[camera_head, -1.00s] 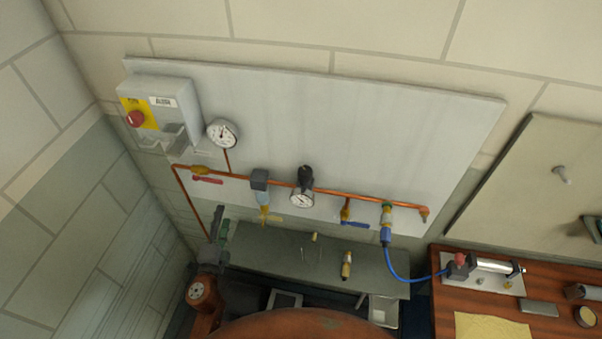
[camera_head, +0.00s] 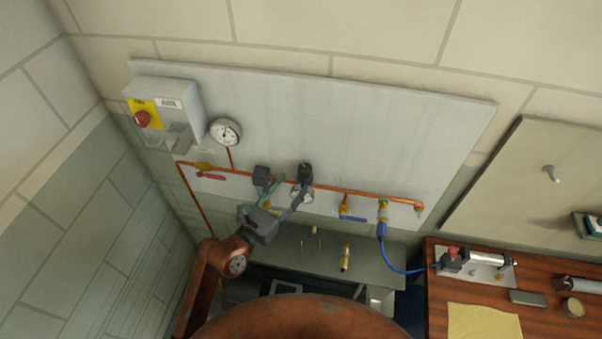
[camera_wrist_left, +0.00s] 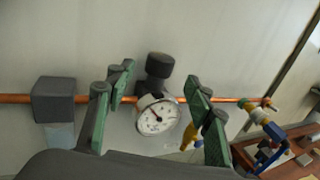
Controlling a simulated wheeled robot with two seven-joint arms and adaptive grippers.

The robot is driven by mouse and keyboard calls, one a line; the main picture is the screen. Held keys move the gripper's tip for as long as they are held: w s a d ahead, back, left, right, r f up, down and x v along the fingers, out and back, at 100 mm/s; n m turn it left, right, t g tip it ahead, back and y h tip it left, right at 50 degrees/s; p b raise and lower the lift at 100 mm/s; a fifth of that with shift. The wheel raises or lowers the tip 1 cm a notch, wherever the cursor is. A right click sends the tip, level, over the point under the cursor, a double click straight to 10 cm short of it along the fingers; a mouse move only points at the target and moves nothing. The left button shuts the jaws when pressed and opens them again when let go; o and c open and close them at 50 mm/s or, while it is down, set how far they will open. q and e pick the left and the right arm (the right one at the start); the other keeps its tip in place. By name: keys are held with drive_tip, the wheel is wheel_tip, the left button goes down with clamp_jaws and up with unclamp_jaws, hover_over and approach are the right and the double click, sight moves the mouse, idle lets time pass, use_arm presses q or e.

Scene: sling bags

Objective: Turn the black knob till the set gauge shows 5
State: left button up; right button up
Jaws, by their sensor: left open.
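The black knob (camera_head: 305,172) tops the regulator on the copper pipe, with the small white set gauge (camera_head: 305,195) just below it, partly covered by a finger. In the left wrist view the knob (camera_wrist_left: 157,67) and the gauge (camera_wrist_left: 157,116) show clearly between the fingers; the gauge's numbers are too small to read. My left gripper (camera_head: 284,190) is open and empty, reaching up from below. In the left wrist view its green-padded fingers (camera_wrist_left: 160,80) stand either side of the knob, apart from it in the picture. My right gripper is not in view.
The copper pipe (camera_head: 365,195) runs along the grey panel. A dark-topped filter (camera_head: 261,172) stands left of the regulator; a blue-handled valve (camera_head: 352,219) and blue hose (camera_head: 390,258) are right. A larger gauge (camera_head: 225,131) and red-button box (camera_head: 168,108) sit upper left.

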sight(301, 175)
use_arm(q)
drive_tip(key=shift+p+x, duration=0.45)
drive_tip(key=shift+x, duration=2.3)
drive_tip(key=shift+c, duration=0.5)
drive_tip(key=c, duration=1.1)
drive_tip(key=shift+o, duration=0.2)
